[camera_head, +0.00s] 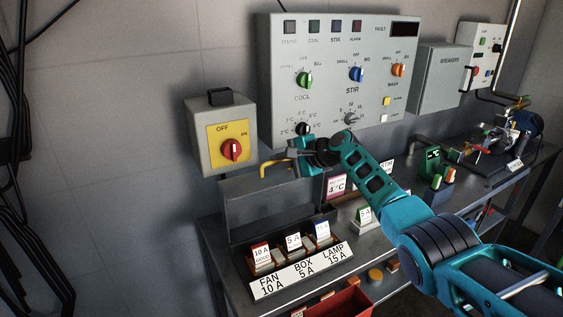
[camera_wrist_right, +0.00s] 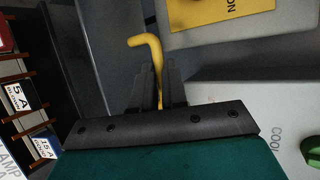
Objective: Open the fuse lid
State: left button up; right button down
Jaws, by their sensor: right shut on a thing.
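The fuse lid (camera_head: 262,203) is a dark grey panel standing raised at the back of the fuse box, with the fuses in front of it uncovered. A yellow bent handle (camera_head: 275,165) shows at its upper edge; it also shows in the right wrist view (camera_wrist_right: 148,41). My right gripper (camera_head: 296,155) is at the handle's right end, its fingers (camera_wrist_right: 159,85) shut around the yellow bar. The fingers hide part of the handle. My left gripper is not in view.
Fuses (camera_head: 293,242) stand in the box behind a label plate (camera_head: 300,270) reading FAN, BOX, LAMP. A yellow-faced switch box (camera_head: 222,135) and a control panel (camera_head: 338,75) hang close above. A red bin (camera_head: 340,303) is at the front.

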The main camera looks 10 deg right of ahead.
jog(key=shift+w+r, duration=0.15)
jog(key=shift+r, duration=0.4)
jog(key=c, duration=1.3)
grip_release()
jog(key=shift+o, duration=0.6)
jog(key=shift+f, duration=0.15)
jog(key=shift+s, duration=0.25)
jog(key=shift+s+d, duration=0.1)
jog(key=shift+d, duration=0.1)
jog(key=p+v, duration=0.2)
jog(key=v, duration=1)
jog(key=shift+s, duration=0.2)
